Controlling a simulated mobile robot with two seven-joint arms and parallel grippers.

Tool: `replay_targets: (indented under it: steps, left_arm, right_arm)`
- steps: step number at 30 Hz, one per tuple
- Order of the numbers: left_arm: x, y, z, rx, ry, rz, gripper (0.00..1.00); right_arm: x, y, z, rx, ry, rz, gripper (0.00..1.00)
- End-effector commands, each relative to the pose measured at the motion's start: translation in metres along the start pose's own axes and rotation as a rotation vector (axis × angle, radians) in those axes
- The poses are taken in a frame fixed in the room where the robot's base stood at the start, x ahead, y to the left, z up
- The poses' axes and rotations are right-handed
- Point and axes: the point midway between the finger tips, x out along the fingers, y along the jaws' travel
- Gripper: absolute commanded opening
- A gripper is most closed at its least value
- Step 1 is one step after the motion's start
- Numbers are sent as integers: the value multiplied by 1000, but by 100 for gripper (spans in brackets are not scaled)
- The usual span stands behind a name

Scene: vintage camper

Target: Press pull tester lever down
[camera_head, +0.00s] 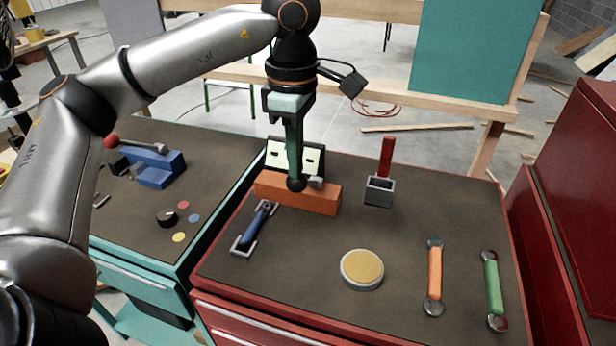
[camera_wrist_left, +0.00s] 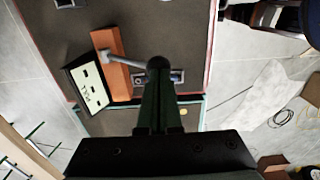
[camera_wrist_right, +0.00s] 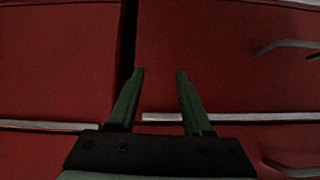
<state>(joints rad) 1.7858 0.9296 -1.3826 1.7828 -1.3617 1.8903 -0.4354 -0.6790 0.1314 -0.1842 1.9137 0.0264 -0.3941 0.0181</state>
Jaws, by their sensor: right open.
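The pull tester appears to be the orange block (camera_head: 325,200) with a cream panel (camera_head: 312,155) behind it, on the dark top of the red cabinet. Its lever is a grey bar (camera_wrist_left: 122,61) ending in a black ball knob (camera_head: 297,184). My left gripper (camera_head: 295,174) points down with its fingers together, tips right at the knob; whether they touch it I cannot tell. The knob also shows beyond the fingertips in the left wrist view (camera_wrist_left: 158,63). My right gripper (camera_wrist_right: 159,75) is open and empty, facing red drawer fronts, and is outside the head view.
A blue-handled clamp (camera_head: 257,225) lies left of the block. A red-handled tool (camera_head: 384,165) stands to the right. A round yellow-topped disc (camera_head: 362,268), an orange handle (camera_head: 434,275) and a green handle (camera_head: 493,288) are nearer. A teal cabinet (camera_head: 140,262) stands left.

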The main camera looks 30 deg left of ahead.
Motion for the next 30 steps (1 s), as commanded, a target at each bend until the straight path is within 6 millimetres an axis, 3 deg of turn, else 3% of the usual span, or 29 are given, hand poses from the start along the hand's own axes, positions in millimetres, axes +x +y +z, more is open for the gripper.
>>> replay_targets:
  steps: [9,22,30]
  left_arm:
    - [17,-8,0,1,3,-4,0]
    - [18,-10,-1,-2,3,-3,0]
    - [30,-14,-1,-1,3,-4,0]
  right_arm:
    - [10,1,11,0,0,0,50]
    - [11,1,11,2,1,1,50]
    - [18,1,19,1,1,0,50]
